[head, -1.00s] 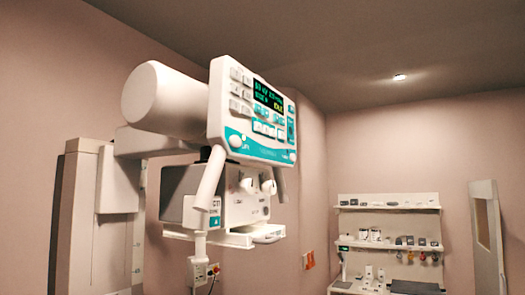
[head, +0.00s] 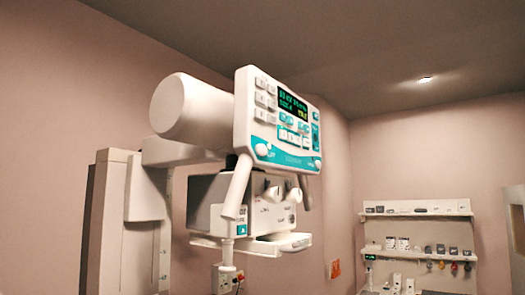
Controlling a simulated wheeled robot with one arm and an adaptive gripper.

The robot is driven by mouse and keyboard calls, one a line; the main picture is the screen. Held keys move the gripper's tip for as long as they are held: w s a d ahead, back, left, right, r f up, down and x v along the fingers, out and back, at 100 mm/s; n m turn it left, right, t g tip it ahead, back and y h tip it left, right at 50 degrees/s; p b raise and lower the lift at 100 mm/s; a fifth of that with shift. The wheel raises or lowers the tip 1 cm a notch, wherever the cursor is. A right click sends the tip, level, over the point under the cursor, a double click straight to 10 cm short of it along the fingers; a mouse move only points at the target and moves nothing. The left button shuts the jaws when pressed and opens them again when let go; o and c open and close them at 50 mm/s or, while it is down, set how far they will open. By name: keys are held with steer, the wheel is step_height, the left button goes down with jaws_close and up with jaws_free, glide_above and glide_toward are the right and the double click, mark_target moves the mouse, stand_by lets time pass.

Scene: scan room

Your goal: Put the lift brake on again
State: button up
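The X-ray unit's control panel (head: 300,147) faces me at an angle, with a lit display (head: 293,104) and several buttons. A round white knob (head: 262,150) sits at its lower left on a teal band, beside small lettering that seems to read LIFT. A second round white knob (head: 317,164) sits at the lower right. I cannot tell whether the brake is on or off. My gripper is not in view.
The white tube housing (head: 184,108) joins an arm on a tall column (head: 112,225) at left. A collimator box (head: 268,217) hangs below the panel. Shelves (head: 418,247) with small items stand at the back right.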

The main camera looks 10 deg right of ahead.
jaws_close()
stand_by(1.4)
